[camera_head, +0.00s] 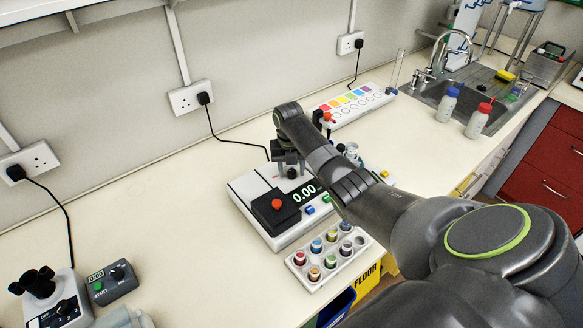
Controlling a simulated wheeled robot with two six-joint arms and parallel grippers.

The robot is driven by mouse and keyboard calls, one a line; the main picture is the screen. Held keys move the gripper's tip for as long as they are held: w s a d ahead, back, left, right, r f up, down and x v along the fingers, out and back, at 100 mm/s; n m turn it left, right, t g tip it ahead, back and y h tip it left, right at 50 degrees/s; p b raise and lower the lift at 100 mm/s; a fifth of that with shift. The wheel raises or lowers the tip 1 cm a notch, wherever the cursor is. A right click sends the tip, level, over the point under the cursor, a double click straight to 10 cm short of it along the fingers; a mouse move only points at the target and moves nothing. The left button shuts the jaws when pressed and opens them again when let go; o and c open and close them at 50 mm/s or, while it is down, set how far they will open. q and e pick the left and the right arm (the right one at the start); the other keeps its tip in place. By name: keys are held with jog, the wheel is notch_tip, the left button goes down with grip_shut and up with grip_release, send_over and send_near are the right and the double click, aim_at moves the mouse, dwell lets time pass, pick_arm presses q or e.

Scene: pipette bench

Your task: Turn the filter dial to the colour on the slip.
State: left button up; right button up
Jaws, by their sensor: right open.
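A white instrument (249,189) with a "0.00" display stands mid-bench. It has a black block with a red knob on top, and blue and green buttons. A dark round knob, possibly the filter dial (292,173), shows at its back edge. My right gripper (289,164) is open, pointing down right at this knob; I cannot tell whether the fingers touch it. Any colour marks around the knob are too small or hidden. I cannot make out the slip; my right arm covers the bench right of the instrument. My left gripper is not in view.
A rack of vials with coloured caps (300,270) stands in front of the instrument. A white strip with rainbow squares (345,106) lies behind my arm. A timer (112,283) and a knobbed device (58,304) are at lower left.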

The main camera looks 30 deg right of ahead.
jog(key=c, duration=1)
jog(key=shift+m, duration=0.3)
jog(key=shift+r+m+p, duration=0.15)
jog(key=shift+m+p, duration=0.65)
jog(key=shift+m, duration=0.4)
jog(key=m+p, duration=0.1)
jog(key=m, duration=0.3)
jog(key=shift+w+m+p, duration=0.1)
jog(key=shift+m+p, duration=0.2)
jog(key=m+p, duration=0.1)
jog(key=m, duration=0.3)
jog(key=shift+d+m, duration=0.1)
jog(key=shift+m, duration=0.2)
jog(key=shift+m+y, duration=0.3)
jog(key=shift+m, duration=1.5)
